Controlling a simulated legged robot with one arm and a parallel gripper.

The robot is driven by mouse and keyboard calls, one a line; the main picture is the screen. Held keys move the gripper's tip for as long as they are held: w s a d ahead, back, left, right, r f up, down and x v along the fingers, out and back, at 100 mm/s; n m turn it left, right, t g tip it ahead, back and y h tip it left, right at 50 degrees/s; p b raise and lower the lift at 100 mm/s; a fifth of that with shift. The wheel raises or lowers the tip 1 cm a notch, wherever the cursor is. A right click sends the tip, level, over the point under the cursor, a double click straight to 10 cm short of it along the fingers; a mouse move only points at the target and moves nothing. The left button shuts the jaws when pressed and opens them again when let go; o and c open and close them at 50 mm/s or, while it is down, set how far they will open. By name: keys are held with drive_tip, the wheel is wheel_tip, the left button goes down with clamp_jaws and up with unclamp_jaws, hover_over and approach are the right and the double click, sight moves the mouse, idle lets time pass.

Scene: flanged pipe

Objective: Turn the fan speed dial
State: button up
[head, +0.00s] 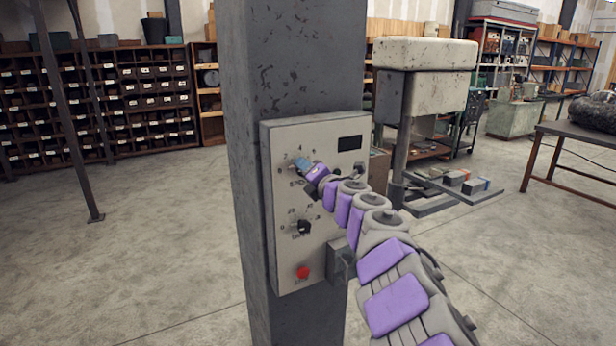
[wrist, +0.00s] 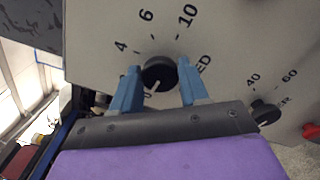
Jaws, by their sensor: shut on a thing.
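The fan speed dial (wrist: 158,74) is a round black knob on a grey control panel (head: 330,225). In the wrist view its white mark points down, near the 0, and the scale shows 4, 6 and 10 around it, with "ED" of its label. My gripper (wrist: 160,84) has one blue finger on each side of the dial and is shut on it. In the head view my gripper (head: 301,165) reaches the upper part of the panel and hides most of the dial.
A second black knob (head: 303,227) sits below, with a red button (head: 302,272) under it and a dark display (head: 350,143) at the upper right. The panel is fixed to a grey column (head: 290,60). A drill-like machine (head: 425,85) stands behind. Open floor lies left.

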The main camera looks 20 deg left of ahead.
drive_tip(key=shift+f+n+b, duration=0.25)
drive_tip(key=shift+n+b, duration=0.05)
drive_tip(key=shift+n, duration=0.8)
drive_tip(key=shift+r, duration=0.15)
drive_tip(key=o, duration=0.9)
drive_tip(key=shift+w+a, duration=0.15)
drive_tip(key=shift+w, duration=0.1)
drive_tip(key=shift+o, duration=0.7)
drive_tip(key=shift+s, duration=0.15)
drive_tip(key=shift+d, duration=0.2)
